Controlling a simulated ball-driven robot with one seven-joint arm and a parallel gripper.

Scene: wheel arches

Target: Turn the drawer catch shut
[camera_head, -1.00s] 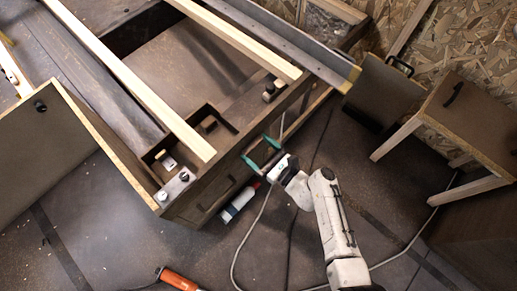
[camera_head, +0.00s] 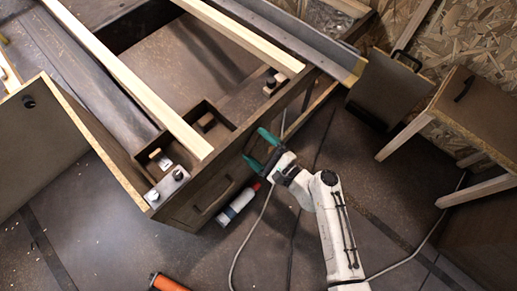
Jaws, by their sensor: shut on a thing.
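My gripper (camera_head: 263,150), with green fingers, is at the front face of the dark wooden frame, to the right of a drawer front (camera_head: 204,207). The drawer front has a dark bar handle (camera_head: 213,196) and looks closed, flush with the frame. My gripper is shut on a small part at the face, which I take to be the drawer catch. The fingers hide the catch, so its angle cannot be told.
A white and dark bottle with a red cap (camera_head: 238,204) lies on the floor below the drawer. A cable (camera_head: 244,240) runs across the floor. An orange-handled tool (camera_head: 168,283) lies at the bottom.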

